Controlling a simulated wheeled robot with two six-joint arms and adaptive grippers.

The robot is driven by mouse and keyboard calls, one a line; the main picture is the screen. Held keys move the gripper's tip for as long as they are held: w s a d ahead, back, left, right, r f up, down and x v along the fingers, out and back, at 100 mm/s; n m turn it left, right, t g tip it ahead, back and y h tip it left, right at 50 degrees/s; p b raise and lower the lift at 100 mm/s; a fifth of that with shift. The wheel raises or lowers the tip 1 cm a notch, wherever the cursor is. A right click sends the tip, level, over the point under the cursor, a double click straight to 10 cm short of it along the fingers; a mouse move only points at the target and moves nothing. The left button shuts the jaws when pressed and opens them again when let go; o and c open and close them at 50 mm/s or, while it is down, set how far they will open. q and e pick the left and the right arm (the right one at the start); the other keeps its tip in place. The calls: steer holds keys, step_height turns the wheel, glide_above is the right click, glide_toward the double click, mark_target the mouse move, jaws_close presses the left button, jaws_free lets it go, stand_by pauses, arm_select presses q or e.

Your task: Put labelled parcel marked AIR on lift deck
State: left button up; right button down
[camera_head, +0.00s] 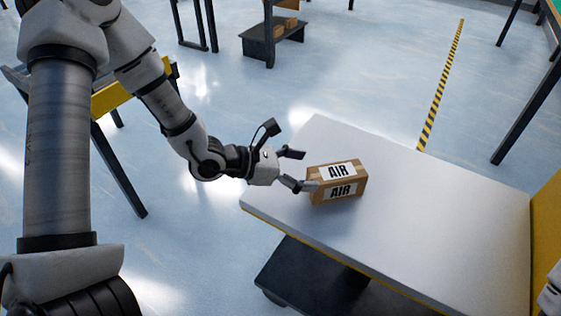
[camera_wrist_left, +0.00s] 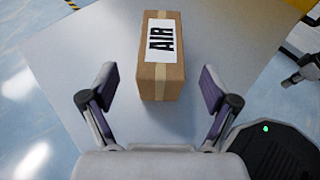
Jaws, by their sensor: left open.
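The parcel (camera_head: 348,191) is a brown box with tan tape and white labels reading AIR. It rests on the pale grey lift deck (camera_head: 430,215), near its left edge. In the left wrist view the parcel (camera_wrist_left: 161,72) stands just ahead, its AIR label on top. My left gripper (camera_head: 303,171) is open at the parcel's left end. In the left wrist view its fingers (camera_wrist_left: 157,82) are spread to either side of the parcel's near end, with gaps on both sides, not gripping it. My right gripper is not clearly shown; part of that arm shows at the right edge.
The deck has a yellow edge and stands over a dark wheeled base (camera_head: 310,275). Its right half is bare. A dark shelf (camera_head: 272,42) with brown boxes stands behind. A yellow-black floor stripe (camera_head: 440,85) runs behind the deck. A yellow panel (camera_head: 546,235) stands at right.

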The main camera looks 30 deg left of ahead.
arm_select(q)
steer(key=p+v, duration=0.3)
steer(key=v, duration=0.4)
steer(key=s+d+f+m+g+y, duration=0.1)
steer(key=s+d+f+m+g, duration=0.1)
steer(key=s+f+m+g, duration=0.55)
steer(key=s+a+f+m+g+y, duration=0.2)
steer(key=s+a+f+m+y, duration=0.25)
steer(key=s+f, duration=0.2)
steer(key=s+a+f+m+g+y, duration=0.2)
steer(key=s+a+f+m+y, duration=0.1)
steer(key=s+f+m+y, duration=0.4)
steer(key=w+d+f+m+t+h, duration=0.1)
steer(key=d+f+m+t+h, duration=0.1)
steer(key=d+f+m, duration=0.3)
steer(key=shift+w+d+f+m+h, duration=0.25)
steer(key=shift+f+m+h, duration=0.1)
steer(key=shift+m, duration=0.75)
